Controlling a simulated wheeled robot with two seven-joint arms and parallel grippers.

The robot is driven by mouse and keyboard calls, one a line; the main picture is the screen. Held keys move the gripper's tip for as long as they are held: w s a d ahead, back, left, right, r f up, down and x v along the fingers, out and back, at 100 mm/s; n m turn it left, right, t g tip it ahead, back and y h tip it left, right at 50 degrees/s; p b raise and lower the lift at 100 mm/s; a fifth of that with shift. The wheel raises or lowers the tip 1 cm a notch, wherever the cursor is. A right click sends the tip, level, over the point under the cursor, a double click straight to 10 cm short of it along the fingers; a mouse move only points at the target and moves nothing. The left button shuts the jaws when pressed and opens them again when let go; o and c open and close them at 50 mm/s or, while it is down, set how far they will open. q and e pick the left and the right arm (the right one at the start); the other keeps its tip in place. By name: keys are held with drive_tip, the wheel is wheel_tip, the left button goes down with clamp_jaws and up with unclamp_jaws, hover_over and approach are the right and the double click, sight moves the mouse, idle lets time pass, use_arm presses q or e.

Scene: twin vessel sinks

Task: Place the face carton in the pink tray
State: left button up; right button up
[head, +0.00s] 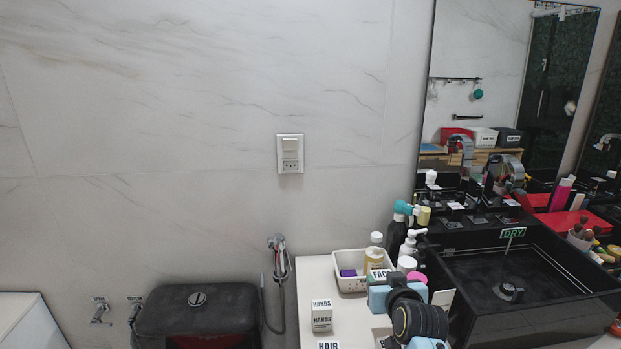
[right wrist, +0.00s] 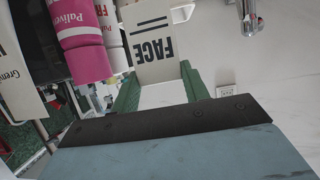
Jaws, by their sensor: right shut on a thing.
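The face carton (right wrist: 150,45) is white with black FACE lettering, which reads upside down in the right wrist view. It sits between the green fingers of my right gripper (right wrist: 158,80), which is shut on it. In the head view a small part of the carton (head: 380,273) shows beyond my right gripper (head: 381,282), over the counter by the white basket; the wrist hides the rest. No clearly pink tray shows. A flat red thing (head: 563,222) lies behind the sink at the right; I cannot tell whether it is the tray. My left gripper is out of view.
A white basket (head: 347,284) holds a bottle and a purple item. A HANDS carton (head: 322,316) and a HAIR carton (head: 328,345) stand on the white counter (head: 312,275). Bottles crowd behind my right gripper. A black sink (head: 470,325) with a DRY sign (head: 513,233) is at right.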

drive_tip(key=v, duration=1.9)
drive_tip(key=shift+d+f, duration=0.3)
drive_tip(key=shift+d, duration=0.05)
